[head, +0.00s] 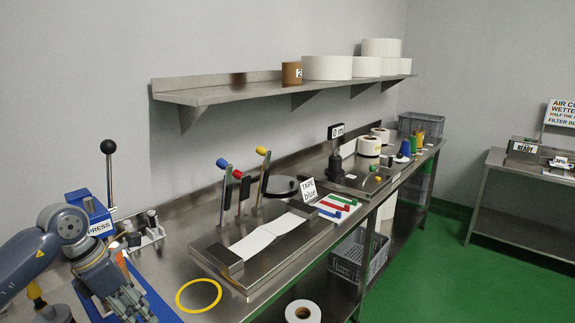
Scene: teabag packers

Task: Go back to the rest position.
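My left arm comes in from the left, and its gripper (132,304) points down over the near left end of the steel bench (178,262). It is above a blue tray or mat (158,303), near the blue press (92,214) with its "PRESS" label. The fingers are seen from behind, so I cannot tell whether they are apart or closed, or whether anything is between them. My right gripper is not in view.
A yellow ring (199,311) lies right of my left gripper. Beyond it stands a steel fixture (240,283) with levers and a white strip. A white roll (303,312) is at the bottom edge. A shelf (215,94) hangs above. Green floor (440,270) is clear at right.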

